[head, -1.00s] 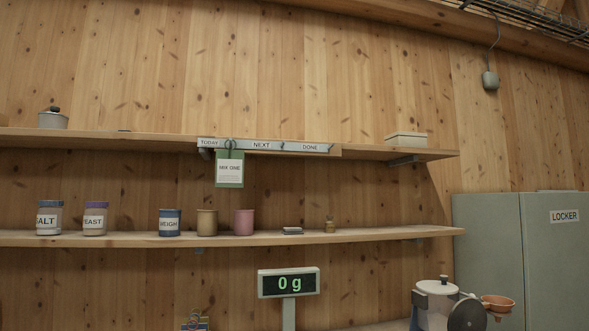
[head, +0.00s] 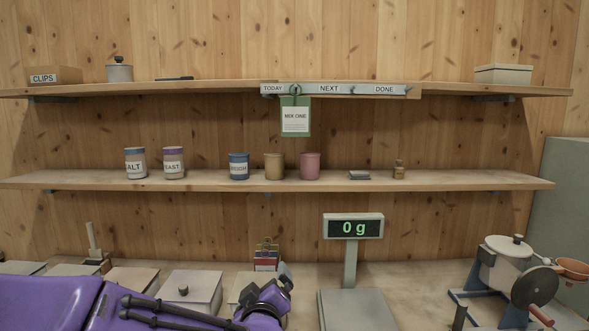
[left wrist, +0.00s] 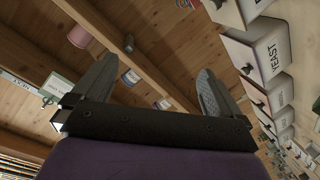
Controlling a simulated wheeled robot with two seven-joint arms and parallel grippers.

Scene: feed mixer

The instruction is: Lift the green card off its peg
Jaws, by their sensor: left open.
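The green card (head: 296,130), with a white "MIX ONE" label, hangs from a ring on the peg under "TODAY" on the peg strip (head: 340,90). It also shows in the left wrist view (left wrist: 57,86), at the left beyond a finger. My left gripper (head: 274,290) is at the bottom of the head view, well below the card and the lower shelf. In the left wrist view its fingers (left wrist: 152,82) are spread apart, with nothing between them. My right gripper is not in view.
The lower shelf (head: 200,182) carries several jars and cups below the card. A scale display (head: 353,227) stands on the bench right of my left gripper. A mixer (head: 505,265) stands at the right.

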